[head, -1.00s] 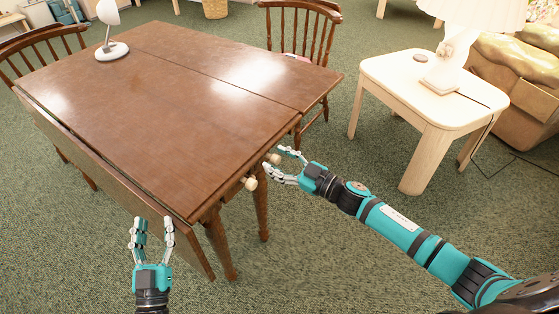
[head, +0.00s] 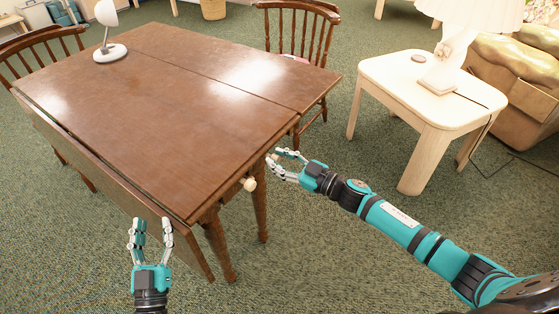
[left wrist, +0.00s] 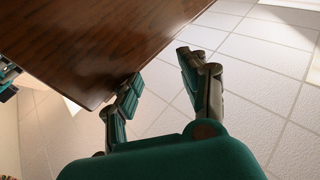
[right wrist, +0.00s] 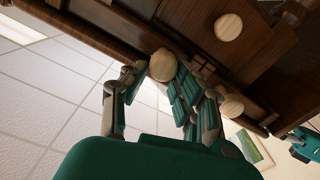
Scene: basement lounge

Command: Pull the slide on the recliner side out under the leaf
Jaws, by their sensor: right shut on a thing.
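The brown wooden table (head: 150,90) has a raised leaf (head: 270,85) on its right side and a hanging leaf (head: 100,185) at the near left. My right gripper (head: 279,160) is at the table's near end, shut on a pale round knob (right wrist: 162,65) below the top, on the raised-leaf side. In the head view the fingers mostly hide that knob. Another pale knob (head: 250,184) is free, left of the gripper. My left gripper (head: 151,228) is open and empty, in front of the hanging leaf's near corner.
A white lamp (head: 110,50) stands on the table's far left. Wooden chairs stand at the far left (head: 45,50) and behind the raised leaf (head: 300,25). A pale side table (head: 400,75) with a lamp is at right, before a tan recliner (head: 520,110). Green carpet lies between.

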